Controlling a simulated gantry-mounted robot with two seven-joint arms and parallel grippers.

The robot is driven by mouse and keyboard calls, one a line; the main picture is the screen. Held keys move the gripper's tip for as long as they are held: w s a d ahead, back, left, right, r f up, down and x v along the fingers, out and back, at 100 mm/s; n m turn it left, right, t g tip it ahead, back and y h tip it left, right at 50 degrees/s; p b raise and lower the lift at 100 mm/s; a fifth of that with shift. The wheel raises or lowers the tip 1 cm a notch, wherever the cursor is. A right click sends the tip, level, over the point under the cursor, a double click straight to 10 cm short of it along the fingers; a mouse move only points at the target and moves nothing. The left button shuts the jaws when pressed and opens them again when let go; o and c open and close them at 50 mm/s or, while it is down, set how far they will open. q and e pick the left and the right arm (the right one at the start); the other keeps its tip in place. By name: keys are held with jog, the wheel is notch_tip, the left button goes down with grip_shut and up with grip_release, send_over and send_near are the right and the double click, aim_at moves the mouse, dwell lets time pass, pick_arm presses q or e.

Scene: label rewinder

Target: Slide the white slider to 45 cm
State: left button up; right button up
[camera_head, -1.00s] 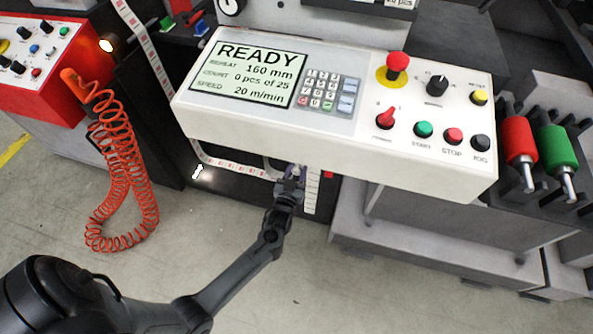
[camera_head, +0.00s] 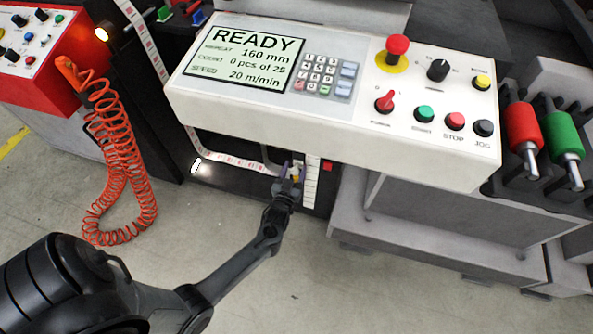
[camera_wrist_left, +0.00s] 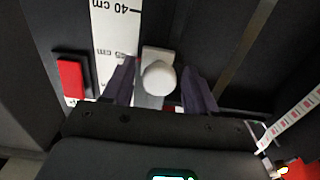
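The white slider (camera_wrist_left: 158,76), with a round knob, shows in the left wrist view between the two fingers of my left gripper (camera_wrist_left: 158,90). The fingers are spread, with a narrow gap on each side of the knob. Next to the slider is a white scale strip (camera_wrist_left: 116,35), upside down in this view, with a 40 cm mark near the top edge. In the head view the scale (camera_head: 311,184) hangs below the control panel, and my left gripper (camera_head: 291,174) is just left of it. The slider is mostly hidden there by the fingers. My right gripper is out of view.
The white control panel (camera_head: 400,160) overhangs the scale area. A red block (camera_wrist_left: 71,78) sits beside the scale. A label web (camera_head: 235,161) runs left of the gripper. A coiled orange hose (camera_head: 110,150) hangs at left. The floor below is clear.

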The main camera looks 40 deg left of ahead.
pick_arm(q)
jog(key=shift+s+d+r+p, duration=0.1)
jog(key=shift+s+d+p, duration=0.2)
jog(key=shift+s+p, duration=0.1)
jog(key=p+v, duration=0.4)
jog(key=v, duration=0.6)
jog(key=shift+a, duration=0.15)
